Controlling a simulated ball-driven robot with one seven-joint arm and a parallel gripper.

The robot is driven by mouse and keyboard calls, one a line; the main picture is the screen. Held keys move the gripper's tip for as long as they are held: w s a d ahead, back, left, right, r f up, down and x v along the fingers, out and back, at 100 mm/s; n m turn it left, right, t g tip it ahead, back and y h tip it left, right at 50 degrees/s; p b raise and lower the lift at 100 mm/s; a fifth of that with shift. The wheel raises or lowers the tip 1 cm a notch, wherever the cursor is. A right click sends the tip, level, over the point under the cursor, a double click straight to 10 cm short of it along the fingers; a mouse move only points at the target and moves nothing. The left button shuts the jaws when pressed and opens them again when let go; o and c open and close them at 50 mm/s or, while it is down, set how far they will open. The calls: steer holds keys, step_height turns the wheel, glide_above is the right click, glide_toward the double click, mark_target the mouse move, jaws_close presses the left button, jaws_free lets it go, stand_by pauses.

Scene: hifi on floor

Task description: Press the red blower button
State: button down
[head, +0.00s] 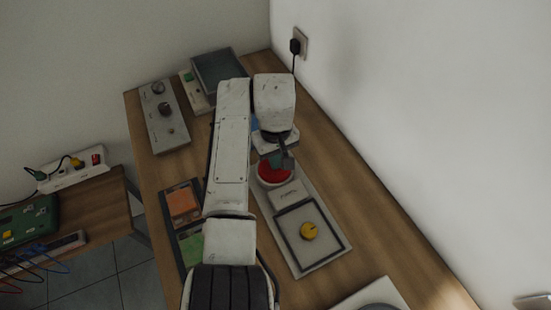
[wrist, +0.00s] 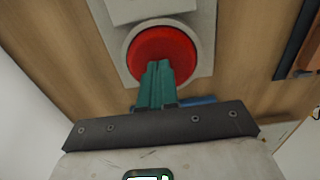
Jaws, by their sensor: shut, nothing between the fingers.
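The red button (head: 277,172) is a large round red cap in a pale ring on a light grey panel (head: 317,264) on the wooden table. In the wrist view the red button (wrist: 163,52) fills the upper middle, inside its pale ring. My gripper (head: 284,163) is shut and empty, pointing at the button. In the wrist view its teal fingertips (wrist: 158,66) overlap the lower part of the red cap. Whether they touch the cap or hover just above it, I cannot tell. My arm hides part of the table left of the panel.
A yellow knob (head: 309,231) sits in a dark frame on the same panel. Orange (head: 183,203) and green (head: 190,248) blocks lie in a dark tray left of my arm. A grey panel with knobs (head: 165,120) is at the back left. The white wall bounds the right side.

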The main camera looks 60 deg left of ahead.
steer(key=shift+d+f, duration=0.2)
steer(key=shift+f, duration=0.05)
steer(key=shift+r+p, duration=0.3)
steer(key=shift+p, duration=0.1)
step_height(320, 180, up, 14)
steer(key=p, duration=0.1)
steer(key=shift+a, duration=0.2)
steer(key=shift+f, duration=0.1)
stand_by(1.1)
